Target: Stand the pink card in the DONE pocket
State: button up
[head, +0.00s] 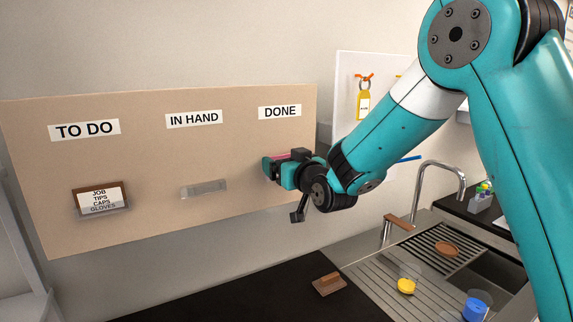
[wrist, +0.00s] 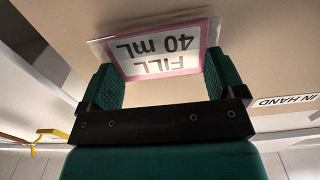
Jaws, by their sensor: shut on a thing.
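The pink card (wrist: 158,66) shows in the wrist view as a white sheet with a pink border, its text "FILL 40 mL" upside down there. My gripper (head: 274,167) is shut on it, with one teal finger at each side edge. In the head view only a pink sliver of the card shows above the gripper, close to the board under the DONE label (head: 280,112). The DONE pocket is hidden behind my gripper in the head view. In the wrist view a clear strip, apparently the pocket, runs along the card's far edge; I cannot tell how deep the card sits in it.
The tan board (head: 150,150) also carries a filled TO DO pocket (head: 101,200) and an empty clear IN HAND pocket (head: 204,189). Below are a dark counter (head: 240,300) with a brown block (head: 328,285), and a sink with a tap (head: 440,168). A yellow tag (head: 363,105) hangs right.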

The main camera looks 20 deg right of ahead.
jog(key=o, duration=1)
jog(key=shift+f, duration=0.1)
jog(key=shift+s+d+b, duration=0.55)
jog(key=shift+s+b, duration=0.9)
jog(key=shift+s, duration=1.4)
jog(key=shift+s+d+b, duration=0.6)
jog(key=shift+s+b, duration=0.9)
jog(key=shift+s, duration=1.35)
jog(key=shift+s+d+b, duration=0.55)
jog(key=shift+s+b, duration=0.9)
jog(key=shift+s, duration=1.4)
